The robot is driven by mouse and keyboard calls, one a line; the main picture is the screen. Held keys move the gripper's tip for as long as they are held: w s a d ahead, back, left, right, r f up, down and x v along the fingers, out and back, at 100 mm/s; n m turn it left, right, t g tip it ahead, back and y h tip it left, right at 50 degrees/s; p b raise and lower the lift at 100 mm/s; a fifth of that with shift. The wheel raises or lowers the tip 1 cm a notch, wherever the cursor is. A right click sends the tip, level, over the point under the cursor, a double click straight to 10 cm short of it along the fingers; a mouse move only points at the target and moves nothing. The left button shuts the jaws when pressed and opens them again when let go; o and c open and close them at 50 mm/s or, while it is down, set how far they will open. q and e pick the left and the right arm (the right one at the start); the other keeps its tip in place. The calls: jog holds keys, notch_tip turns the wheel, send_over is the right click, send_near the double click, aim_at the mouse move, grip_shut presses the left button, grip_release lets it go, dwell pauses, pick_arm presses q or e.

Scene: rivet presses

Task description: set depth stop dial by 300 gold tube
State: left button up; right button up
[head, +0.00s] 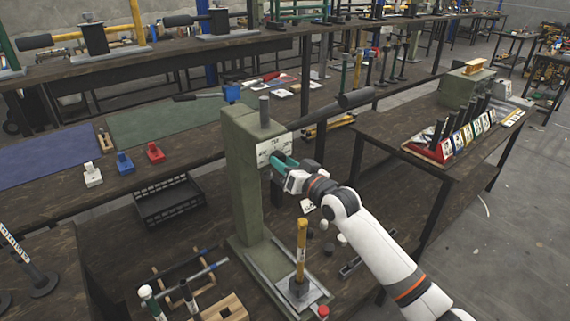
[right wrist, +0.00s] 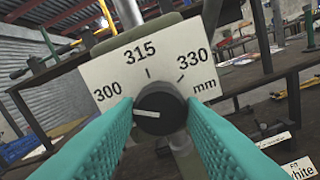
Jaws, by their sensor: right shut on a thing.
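The depth stop dial (right wrist: 160,108) is a black round knob on a white plate (right wrist: 140,62) marked 300, 315 and 330 mm. Its white pointer mark lies to the left, on the side of 300. My right gripper (right wrist: 160,115) has its teal fingers on either side of the knob and is shut on it. In the head view my right gripper (head: 285,164) is at the plate on the green press column (head: 250,175). A gold tube (head: 301,245) stands upright on the press base; its small label is too small to read. My left gripper is not in view.
A black crate (head: 168,203) stands left of the press. A wooden rack (head: 215,307) with handled tools is at the front. The long dark press lever (head: 325,112) reaches out above my right gripper. A side table (head: 440,165) with number cards stands at right.

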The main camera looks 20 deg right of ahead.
jog(key=shift+f, duration=0.2)
jog(key=o, duration=1)
jog(key=shift+r, duration=0.1)
jog(key=shift+s, duration=0.1)
jog(key=b+v, duration=0.1)
jog(key=v, duration=1.1)
